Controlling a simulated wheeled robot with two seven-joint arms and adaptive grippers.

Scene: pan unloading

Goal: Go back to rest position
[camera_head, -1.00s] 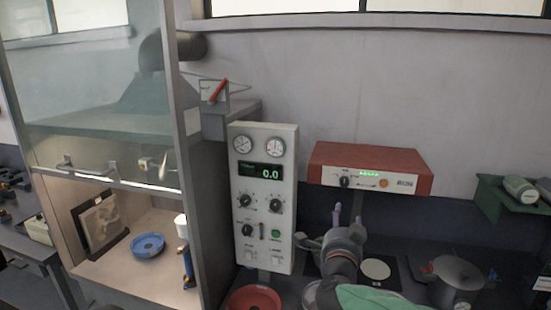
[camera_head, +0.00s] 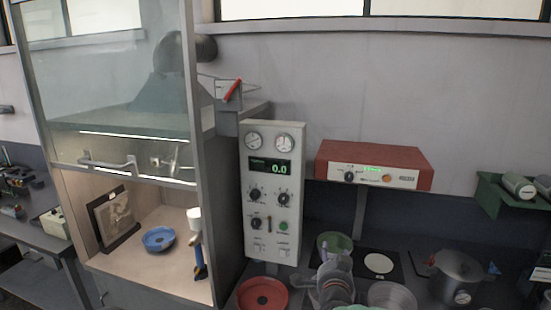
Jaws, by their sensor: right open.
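My right gripper (camera_head: 328,270) is low at the bottom centre, in front of the worktop, and it is open and empty. Its fingers overlap other things and are hard to make out. A green round dish (camera_head: 335,241) shows just behind it. A grey round pan (camera_head: 392,297) is to its right, cut by the bottom edge. A red round dish (camera_head: 262,294) is to its left, below the control panel. A blue dish (camera_head: 158,239) lies inside the glass-fronted cabinet. My left gripper is not in view.
A white control panel (camera_head: 272,190) stands left of my right gripper. A red-topped unit (camera_head: 374,165) is on the wall behind. A hotplate with a white disc (camera_head: 379,262) is behind the grey pan.

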